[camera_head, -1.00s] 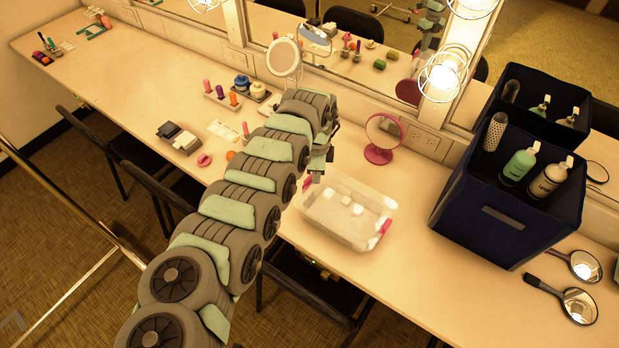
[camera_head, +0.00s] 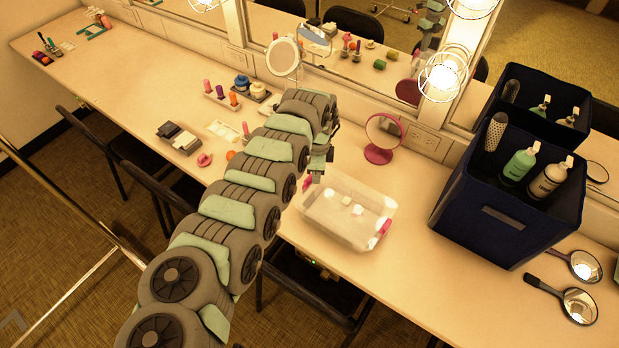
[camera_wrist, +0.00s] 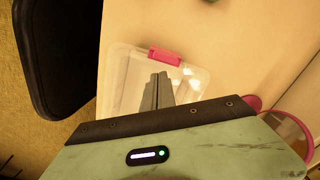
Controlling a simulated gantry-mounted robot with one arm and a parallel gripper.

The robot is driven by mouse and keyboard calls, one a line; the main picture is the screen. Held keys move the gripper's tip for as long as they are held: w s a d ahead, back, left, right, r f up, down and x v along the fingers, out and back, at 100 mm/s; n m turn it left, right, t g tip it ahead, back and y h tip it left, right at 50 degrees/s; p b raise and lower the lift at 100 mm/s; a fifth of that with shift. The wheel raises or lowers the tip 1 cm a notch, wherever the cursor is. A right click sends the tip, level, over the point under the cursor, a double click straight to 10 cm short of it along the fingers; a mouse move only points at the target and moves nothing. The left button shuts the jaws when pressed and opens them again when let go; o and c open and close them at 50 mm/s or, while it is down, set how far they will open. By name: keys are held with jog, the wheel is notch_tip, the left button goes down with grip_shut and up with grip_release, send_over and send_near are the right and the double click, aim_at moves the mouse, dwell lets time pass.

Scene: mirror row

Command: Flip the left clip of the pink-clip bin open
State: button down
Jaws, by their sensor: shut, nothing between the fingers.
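The clear bin (camera_head: 338,232) with pink clips stands on the counter. Its left clip (camera_head: 307,185) shows as a small pink patch at the bin's left end, directly below my gripper (camera_head: 316,180). Whether this clip is up or down is too small to tell. The right clip (camera_head: 385,227) is on the opposite end. In the wrist view, a pink clip (camera_wrist: 165,57) lies at the far end of the bin (camera_wrist: 192,80), beyond my fingers (camera_wrist: 157,80). My fingers are shut and empty, and the near end of the bin is hidden behind the gripper body.
A pink round mirror (camera_head: 380,155) stands behind the bin. A navy caddy (camera_head: 500,220) with bottles is to the right. Two hand mirrors (camera_head: 578,305) lie at the far right. Chairs (camera_head: 300,285) stand at the counter's front edge. The counter between bin and caddy is clear.

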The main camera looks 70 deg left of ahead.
aim_at(316, 186)
jog(key=shift+f, duration=0.1)
jog(key=shift+f+b, duration=0.6)
jog(key=shift+f, duration=1)
jog(key=shift+f, duration=0.1)
